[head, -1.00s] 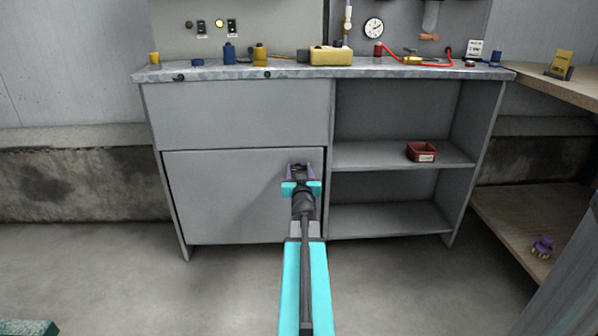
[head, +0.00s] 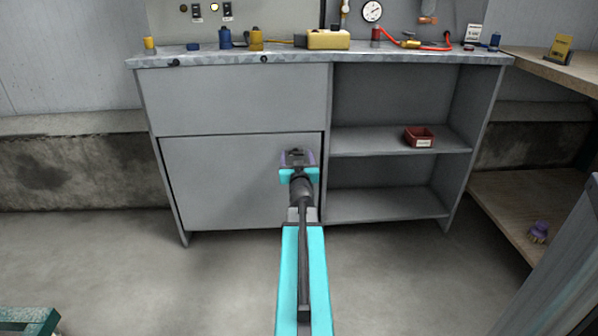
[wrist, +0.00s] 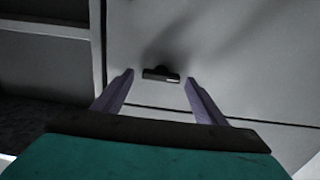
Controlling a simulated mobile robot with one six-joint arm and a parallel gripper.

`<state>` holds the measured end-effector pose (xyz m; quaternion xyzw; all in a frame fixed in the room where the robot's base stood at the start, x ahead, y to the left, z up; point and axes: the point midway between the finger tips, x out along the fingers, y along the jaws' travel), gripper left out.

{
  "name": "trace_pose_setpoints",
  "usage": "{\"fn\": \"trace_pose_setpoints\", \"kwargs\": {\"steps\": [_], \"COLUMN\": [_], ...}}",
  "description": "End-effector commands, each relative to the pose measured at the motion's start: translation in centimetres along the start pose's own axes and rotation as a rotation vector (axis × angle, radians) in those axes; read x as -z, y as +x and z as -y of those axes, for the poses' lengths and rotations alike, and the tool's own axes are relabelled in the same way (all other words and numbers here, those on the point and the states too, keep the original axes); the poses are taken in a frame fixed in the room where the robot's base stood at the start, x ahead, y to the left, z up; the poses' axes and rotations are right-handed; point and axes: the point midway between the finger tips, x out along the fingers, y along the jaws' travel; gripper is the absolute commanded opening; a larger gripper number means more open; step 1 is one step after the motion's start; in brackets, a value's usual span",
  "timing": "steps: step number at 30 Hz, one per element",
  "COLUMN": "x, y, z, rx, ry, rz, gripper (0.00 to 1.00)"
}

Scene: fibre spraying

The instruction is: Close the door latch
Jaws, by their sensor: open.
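The grey cabinet door (head: 225,185) sits flat in its frame at the lower left of the workbench in the head view. A small black latch (wrist: 160,74) shows on the grey door face in the wrist view, near the door's edge seam. My gripper (wrist: 159,79) is open, with its two purple fingers on either side of the latch and a gap on each side. I cannot tell how near the fingertips are to the door. In the head view, my gripper (head: 298,155) is in front of the door's upper right corner and hides the latch.
Open shelves (head: 390,185) are right of the door, with a red bin (head: 419,137) on the middle one. The metal worktop (head: 200,56) above holds bottles and a yellow box (head: 328,39). A wooden side bench (head: 555,75) stands at right. The floor before the door is clear.

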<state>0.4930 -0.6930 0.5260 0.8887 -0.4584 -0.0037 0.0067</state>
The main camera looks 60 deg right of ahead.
Motion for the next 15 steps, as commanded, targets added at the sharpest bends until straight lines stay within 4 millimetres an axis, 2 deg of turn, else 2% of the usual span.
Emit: {"fn": "trace_pose_setpoints", "kwargs": {"steps": [15], "x": [0.1], "y": [-4.8], "z": [-0.1], "rx": [-0.001], "ry": [0.0], "rz": [0.001], "gripper": [0.66]}}
